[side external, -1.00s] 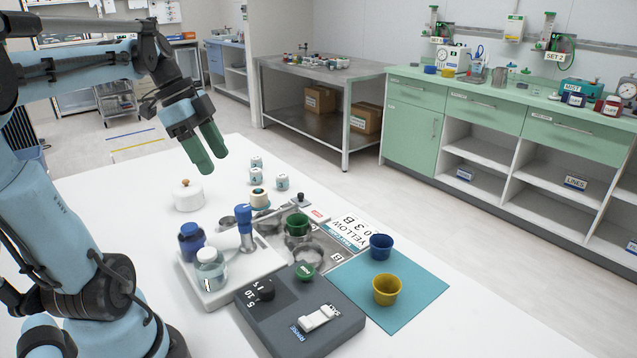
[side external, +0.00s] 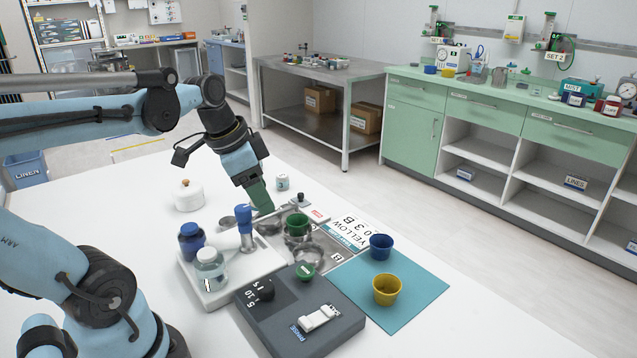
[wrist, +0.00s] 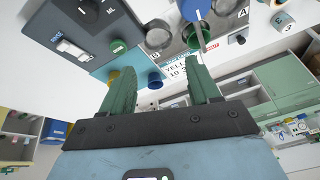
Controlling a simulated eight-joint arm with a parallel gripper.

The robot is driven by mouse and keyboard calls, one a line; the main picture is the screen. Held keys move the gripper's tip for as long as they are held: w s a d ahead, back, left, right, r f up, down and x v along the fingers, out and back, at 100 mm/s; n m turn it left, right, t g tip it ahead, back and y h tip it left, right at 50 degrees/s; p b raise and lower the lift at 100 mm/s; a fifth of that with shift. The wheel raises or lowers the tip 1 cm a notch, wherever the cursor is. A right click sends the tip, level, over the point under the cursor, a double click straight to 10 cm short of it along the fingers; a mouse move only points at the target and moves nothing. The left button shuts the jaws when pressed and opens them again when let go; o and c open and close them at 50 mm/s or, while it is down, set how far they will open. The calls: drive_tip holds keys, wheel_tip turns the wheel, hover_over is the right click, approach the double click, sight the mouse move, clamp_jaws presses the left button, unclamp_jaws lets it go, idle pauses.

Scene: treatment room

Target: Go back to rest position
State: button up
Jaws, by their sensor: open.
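My gripper (side external: 262,197) hangs with its green fingers pointing down above the far-left end of the metal tray in the side view. In the wrist view the two fingers (wrist: 161,82) stand apart with nothing held between them. A green cup (side external: 297,226) stands in the tray (side external: 328,237). A blue cup (side external: 381,247) and a yellow cup (side external: 387,290) stand on the teal mat (side external: 415,297) to the right. A small numbered jar (side external: 282,183) shows just beyond the gripper. The arm hides the spot where other small jars stood.
A grey device (side external: 270,320) with a green knob (side external: 306,271) sits in front. A white tray (side external: 218,290) holds bottles and a blue-topped tool (side external: 245,228). A white lidded pot (side external: 188,195) stands at left. The white table is bare at far left and front right.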

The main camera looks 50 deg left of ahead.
drive_tip(key=w+d+f+n+t, duration=0.1)
drive_tip(key=d+f+n+t, duration=0.2)
drive_tip(key=d, duration=0.6)
drive_tip(key=shift+f+n, duration=0.15)
drive_tip(key=shift+n, duration=0.25)
drive_tip(key=shift+a, duration=0.1)
